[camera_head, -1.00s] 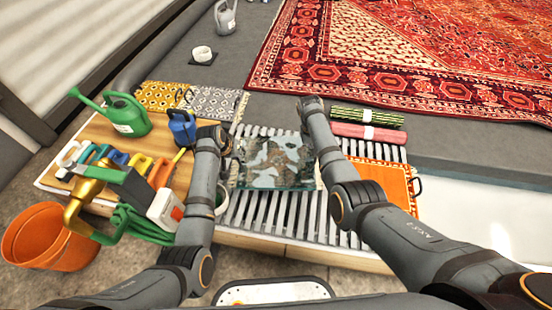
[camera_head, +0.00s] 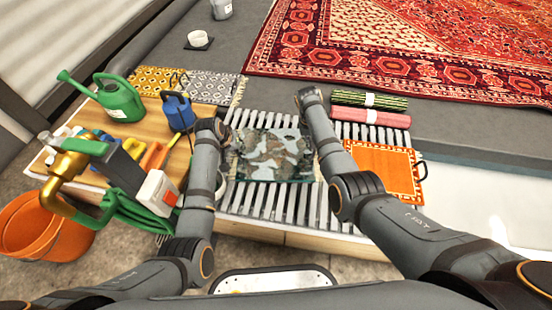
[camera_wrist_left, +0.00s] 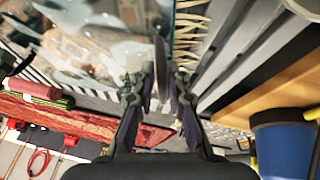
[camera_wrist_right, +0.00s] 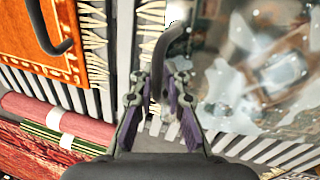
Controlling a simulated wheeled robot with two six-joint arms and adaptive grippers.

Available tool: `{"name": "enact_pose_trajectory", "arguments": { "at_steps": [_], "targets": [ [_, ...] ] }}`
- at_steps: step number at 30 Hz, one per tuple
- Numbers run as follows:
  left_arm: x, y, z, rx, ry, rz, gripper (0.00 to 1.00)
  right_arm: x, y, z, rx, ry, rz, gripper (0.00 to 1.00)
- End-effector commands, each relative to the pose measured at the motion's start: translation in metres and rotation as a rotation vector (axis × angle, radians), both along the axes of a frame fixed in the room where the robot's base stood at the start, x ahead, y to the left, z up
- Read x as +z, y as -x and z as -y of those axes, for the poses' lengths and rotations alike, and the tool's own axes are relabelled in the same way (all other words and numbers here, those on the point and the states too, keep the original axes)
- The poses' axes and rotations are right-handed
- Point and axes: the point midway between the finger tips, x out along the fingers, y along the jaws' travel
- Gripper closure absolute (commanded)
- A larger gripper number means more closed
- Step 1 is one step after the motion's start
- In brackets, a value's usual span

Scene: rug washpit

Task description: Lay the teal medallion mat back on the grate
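The teal medallion mat (camera_head: 272,156) is over the middle of the slatted grate (camera_head: 262,200), its face blotched grey, white and brown under a glassy, wet-looking film. I cannot tell whether it touches the slats. It fills the top left of the left wrist view (camera_wrist_left: 100,40) and the right of the right wrist view (camera_wrist_right: 265,65). My left gripper (camera_head: 218,130) is at its left side, with a dark curved handle between its closed-in fingers (camera_wrist_left: 163,75). My right gripper (camera_head: 308,97) is at its right side, likewise around a dark handle (camera_wrist_right: 164,78).
An orange mat (camera_head: 385,172) with black handles lies right of the teal mat. Two rolled mats (camera_head: 370,117) lie behind it. A wooden board at left holds a green watering can (camera_head: 120,102), a blue can (camera_head: 178,110) and tools. An orange bucket (camera_head: 40,225) stands front left.

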Motion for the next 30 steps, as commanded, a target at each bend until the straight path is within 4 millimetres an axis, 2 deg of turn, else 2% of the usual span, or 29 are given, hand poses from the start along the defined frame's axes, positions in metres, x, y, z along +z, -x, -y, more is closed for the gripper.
{"name": "enact_pose_trajectory", "arguments": {
  "at_steps": [1, 4, 14, 17, 24, 30],
  "targets": [
    [0.002, 0.0, 0.001, -0.001, 0.003, -0.001, 0.79, 0.003, -0.001, -0.002, 0.001, -0.004, 0.002, 0.82],
    [0.002, 0.0, 0.0, 0.0, 0.0, -0.001, 0.68, 0.003, 0.0, -0.001, 0.0, -0.001, 0.001, 0.69],
    [0.005, 0.001, -0.002, 0.002, -0.004, 0.001, 0.68, 0.003, 0.0, 0.002, -0.001, 0.004, 0.0, 0.69],
    [0.017, 0.004, -0.005, 0.003, -0.004, 0.004, 0.68, 0.003, 0.0, 0.002, -0.001, 0.004, 0.0, 0.69],
    [0.069, 0.026, -0.017, 0.002, -0.003, 0.005, 0.68, 0.003, 0.0, 0.002, -0.002, 0.005, 0.0, 0.69],
    [0.101, 0.039, -0.024, 0.002, -0.002, 0.002, 0.68, 0.003, 0.0, 0.002, -0.002, 0.005, 0.0, 0.69]
  ]
}}
